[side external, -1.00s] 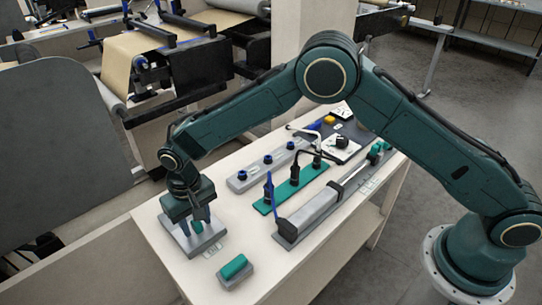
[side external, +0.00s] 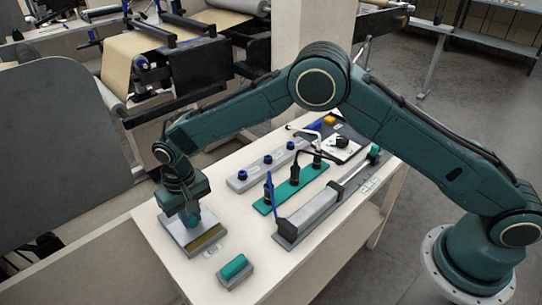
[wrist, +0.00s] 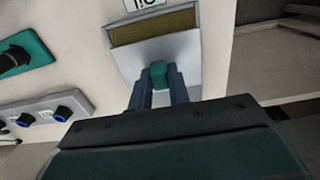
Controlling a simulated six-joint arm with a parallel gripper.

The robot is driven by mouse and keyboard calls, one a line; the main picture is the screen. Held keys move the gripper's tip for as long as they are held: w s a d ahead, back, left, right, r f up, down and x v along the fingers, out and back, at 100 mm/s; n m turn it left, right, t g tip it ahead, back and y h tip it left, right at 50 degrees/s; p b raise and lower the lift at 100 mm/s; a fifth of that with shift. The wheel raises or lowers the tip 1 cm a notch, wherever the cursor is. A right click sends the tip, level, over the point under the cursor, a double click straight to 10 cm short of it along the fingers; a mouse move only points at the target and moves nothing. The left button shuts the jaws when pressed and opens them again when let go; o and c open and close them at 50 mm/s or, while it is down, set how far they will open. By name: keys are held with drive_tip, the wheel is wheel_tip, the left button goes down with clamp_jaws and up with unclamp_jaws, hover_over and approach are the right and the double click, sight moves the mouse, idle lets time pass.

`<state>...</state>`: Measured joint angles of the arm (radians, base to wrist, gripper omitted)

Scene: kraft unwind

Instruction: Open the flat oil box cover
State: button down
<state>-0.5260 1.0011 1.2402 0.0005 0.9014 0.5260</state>
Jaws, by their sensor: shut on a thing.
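The flat oil box (side external: 208,240) is a low grey box at the near left end of the white table. Its grey cover (side external: 180,232) is shifted toward the left edge, so a strip of olive-brown interior (side external: 207,238) shows. In the wrist view the same brown opening (wrist: 152,27) lies beyond the cover (wrist: 178,55). My gripper (wrist: 159,80) is shut on the cover's small green knob (wrist: 159,70), one finger on each side. In the side view my gripper (side external: 192,218) stands over the cover and partly hides the knob.
A green-topped grey block (side external: 234,268) sits just right of the box. A grey panel with blue knobs (side external: 267,167), a green panel with black fittings (side external: 290,188) and a long grey cylinder unit (side external: 308,212) lie farther along the table (side external: 255,232).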

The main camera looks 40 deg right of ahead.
drive_tip(key=shift+w, duration=2.75)
drive_tip(key=c, duration=1.3)
unclamp_jaws()
drive_tip(key=shift+r, duration=0.15)
wheel_tip(320, 180, up, 14)
drive_tip(key=shift+f, duration=0.2)
drive_tip(key=shift+r, duration=0.1)
